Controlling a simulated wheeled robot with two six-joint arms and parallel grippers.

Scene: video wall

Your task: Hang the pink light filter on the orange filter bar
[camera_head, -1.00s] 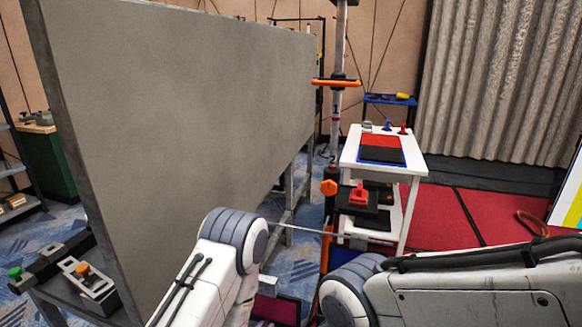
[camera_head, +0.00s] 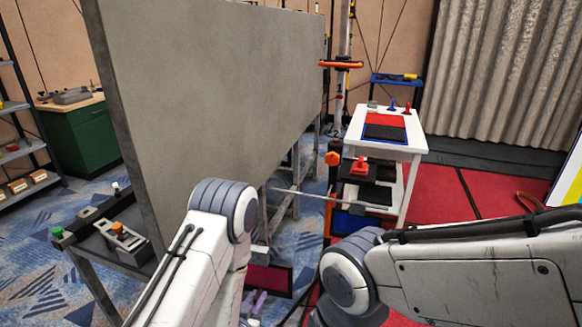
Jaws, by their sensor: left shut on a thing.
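The orange filter bar (camera_head: 340,64) is a short horizontal bar on an upright pole, just right of the big grey panel's far edge. A dark pink square in a black frame, which looks like the pink light filter (camera_head: 268,279), shows low in the middle. My left gripper (camera_head: 254,303) is at the lower left of this square, with small purple-grey fingers, partly hidden by my arm. It is shut and appears to hold the filter, well below and nearer than the bar. My right arm comes in from the right, but its gripper is not in view.
The large grey panel (camera_head: 220,90) stands left of the bar. A white table (camera_head: 415,145) with red and black items stands right of the pole. An orange knob (camera_head: 332,158) and a thin rod (camera_head: 310,194) lie below the bar.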

